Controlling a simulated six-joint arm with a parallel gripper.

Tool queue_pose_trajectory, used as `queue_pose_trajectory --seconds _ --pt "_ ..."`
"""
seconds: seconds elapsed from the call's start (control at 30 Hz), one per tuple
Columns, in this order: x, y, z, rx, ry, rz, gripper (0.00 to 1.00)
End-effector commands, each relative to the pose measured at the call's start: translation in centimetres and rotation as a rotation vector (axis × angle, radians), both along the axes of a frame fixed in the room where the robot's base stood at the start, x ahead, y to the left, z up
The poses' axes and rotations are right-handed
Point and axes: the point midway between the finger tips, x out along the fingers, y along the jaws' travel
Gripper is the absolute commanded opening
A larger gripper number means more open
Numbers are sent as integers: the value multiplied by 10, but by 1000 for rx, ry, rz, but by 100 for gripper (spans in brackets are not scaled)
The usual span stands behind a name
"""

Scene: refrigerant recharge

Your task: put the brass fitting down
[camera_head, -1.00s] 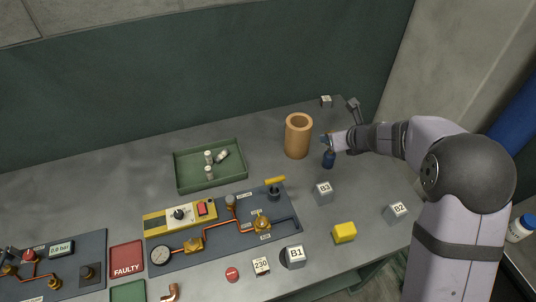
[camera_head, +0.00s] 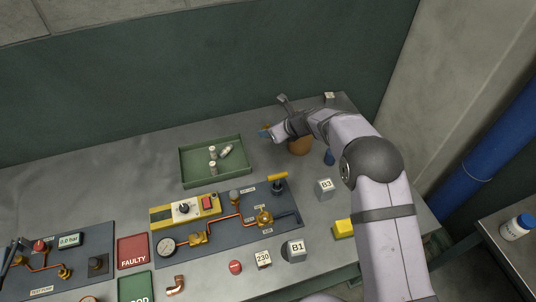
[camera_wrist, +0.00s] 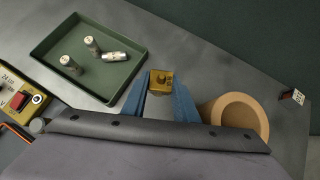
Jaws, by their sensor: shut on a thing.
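The brass fitting (camera_wrist: 161,80) is a small yellow-gold block between the blue fingertips of my gripper (camera_wrist: 160,90) in the wrist view. The fingers are shut on it from both sides. In the head view my gripper (camera_head: 266,133) is above the back of the bench, between the green tray and the tan cylinder. The fitting is too small to make out clearly there. Whether it touches the bench cannot be told.
A green tray (camera_head: 184,174) with several metal cylinders lies left of my gripper. A tan hollow cylinder (camera_wrist: 241,115) stands close on the right, partly behind my arm in the head view. A small dark-blue object (camera_head: 329,158), block B3 (camera_head: 325,188) and a gauge panel (camera_head: 225,238) are nearby.

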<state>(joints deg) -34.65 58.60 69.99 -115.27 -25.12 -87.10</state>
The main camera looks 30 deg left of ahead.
Motion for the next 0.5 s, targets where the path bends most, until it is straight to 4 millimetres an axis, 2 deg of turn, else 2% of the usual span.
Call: queue_pose_trajectory --seconds 0.17,0.5 --pt "0 1 -3 0 2 1 0" --pt "0 0 -48 0 2 -1 0"
